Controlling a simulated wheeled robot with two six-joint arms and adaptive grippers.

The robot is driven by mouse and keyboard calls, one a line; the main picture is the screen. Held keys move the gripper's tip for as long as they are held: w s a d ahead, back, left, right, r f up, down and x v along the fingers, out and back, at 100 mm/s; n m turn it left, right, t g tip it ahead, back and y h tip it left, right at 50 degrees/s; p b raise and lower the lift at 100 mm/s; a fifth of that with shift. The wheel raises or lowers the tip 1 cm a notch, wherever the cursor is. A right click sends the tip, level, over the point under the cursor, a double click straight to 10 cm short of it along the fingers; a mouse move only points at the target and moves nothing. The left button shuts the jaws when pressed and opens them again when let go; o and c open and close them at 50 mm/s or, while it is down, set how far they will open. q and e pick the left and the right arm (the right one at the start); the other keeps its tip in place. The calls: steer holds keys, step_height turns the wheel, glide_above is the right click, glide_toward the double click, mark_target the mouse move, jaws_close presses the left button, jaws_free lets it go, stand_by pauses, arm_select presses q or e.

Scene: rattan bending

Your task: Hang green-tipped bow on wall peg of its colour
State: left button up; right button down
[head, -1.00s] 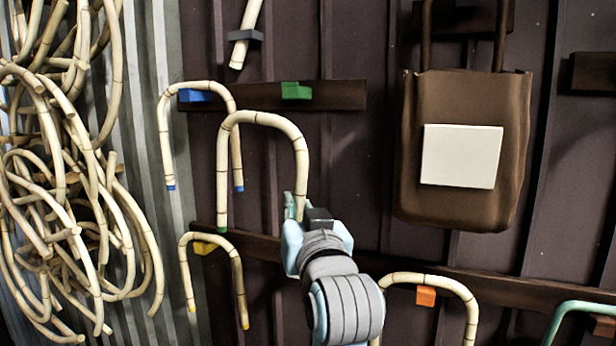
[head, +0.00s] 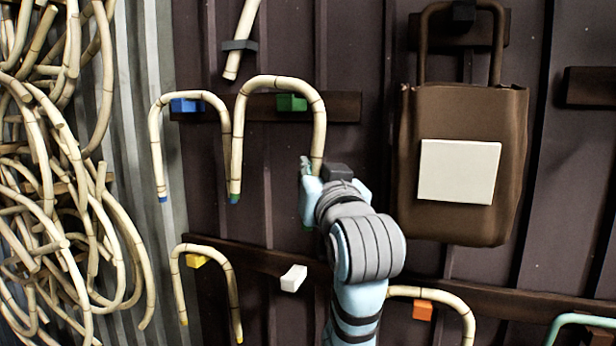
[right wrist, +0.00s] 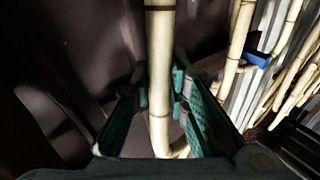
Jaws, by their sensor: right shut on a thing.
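The green-tipped bow (head: 275,83) is a pale rattan arch with its open side down. My right gripper (head: 318,180) is shut on its right leg, and the cane also passes between the fingers in the right wrist view (right wrist: 159,70). The green tip (head: 235,198) shows on the left leg. The green peg (head: 291,102) appears inside the arch, a little below its crown. The depth gap between bow and peg cannot be told. My left gripper is not in view.
A blue-tipped bow (head: 155,140) hangs at the blue peg (head: 187,105), close to the held bow's left leg. Below are a yellow peg (head: 196,260), a white peg (head: 293,278) and an orange peg (head: 422,310). A brown bag (head: 412,200) hangs at right.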

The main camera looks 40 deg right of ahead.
steer(key=w+d, duration=0.1)
steer(key=w+d+f+b, duration=0.1)
steer(key=d, duration=0.1)
steer(key=shift+w+d+f, duration=0.1)
steer(key=shift+w+d, duration=0.05)
steer(key=shift+d, duration=0.15)
stand_by(0.4)
steer(key=c, duration=1.5)
jaws_free()
steer(key=shift+o, duration=0.2)
steer(key=r+v, duration=0.1)
steer(key=v, duration=0.6)
steer(key=shift+s+f, duration=0.25)
steer(key=shift+f, duration=0.3)
